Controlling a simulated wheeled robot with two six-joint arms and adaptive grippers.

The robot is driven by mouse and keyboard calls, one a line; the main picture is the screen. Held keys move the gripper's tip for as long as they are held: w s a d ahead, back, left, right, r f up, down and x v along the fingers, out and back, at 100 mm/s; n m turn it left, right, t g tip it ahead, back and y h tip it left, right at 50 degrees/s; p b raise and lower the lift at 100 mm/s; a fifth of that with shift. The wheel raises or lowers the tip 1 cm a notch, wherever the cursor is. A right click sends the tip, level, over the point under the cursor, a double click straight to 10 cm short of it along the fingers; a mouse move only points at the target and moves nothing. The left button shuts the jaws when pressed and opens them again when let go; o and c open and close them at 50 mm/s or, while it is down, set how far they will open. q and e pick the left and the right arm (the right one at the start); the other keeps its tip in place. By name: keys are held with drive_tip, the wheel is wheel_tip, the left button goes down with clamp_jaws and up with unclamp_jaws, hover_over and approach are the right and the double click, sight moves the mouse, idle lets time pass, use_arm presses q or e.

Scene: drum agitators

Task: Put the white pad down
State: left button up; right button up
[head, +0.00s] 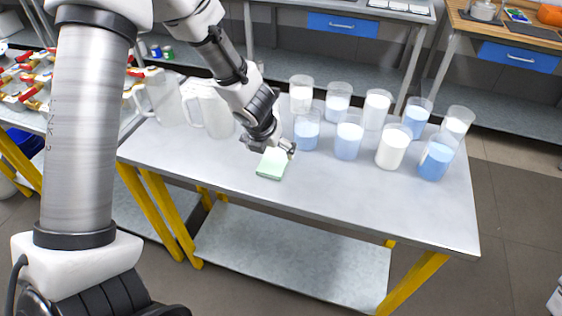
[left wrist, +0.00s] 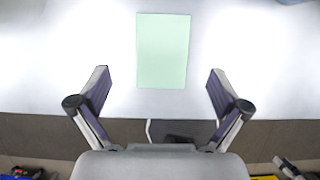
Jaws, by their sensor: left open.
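A pale green, nearly white rectangular pad (head: 271,166) lies flat on the grey table near its front edge, left of the middle. It also shows in the left wrist view (left wrist: 163,50), whole and uncovered, centred ahead of the fingers. My left gripper (head: 287,149) is just above the far end of the pad in the head view and covers a little of it. In the left wrist view its two fingers (left wrist: 158,75) are spread wide with nothing between them, apart from the pad. My right gripper is not in view.
Several cups with white or blue contents (head: 348,137) stand on the table (head: 330,193) to the right of my left gripper. Clear pitchers (head: 210,112) stand to its left. The table's front strip is clear. Another bench (head: 280,60) stands behind.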

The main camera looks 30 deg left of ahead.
sight(275, 161)
use_arm(q)
drive_tip(key=shift+s+f, duration=0.15)
drive_tip(key=shift+f, duration=0.45)
drive_tip(key=b+x, duration=0.1)
drive_tip(key=x, duration=0.3)
drive_tip(key=shift+d+f+b, duration=0.1)
drive_tip(key=shift+d+b, duration=0.1)
drive_tip(key=shift+b, duration=0.15)
drive_tip(key=shift+w+f, duration=0.15)
drive_tip(key=shift+w, duration=0.1)
drive_tip(key=shift+s, duration=0.2)
drive_tip(key=shift+c, duration=1.1)
drive_tip(key=shift+s+r, duration=0.15)
drive_tip(key=shift+r, duration=0.15)
drive_tip(key=c, duration=1.1)
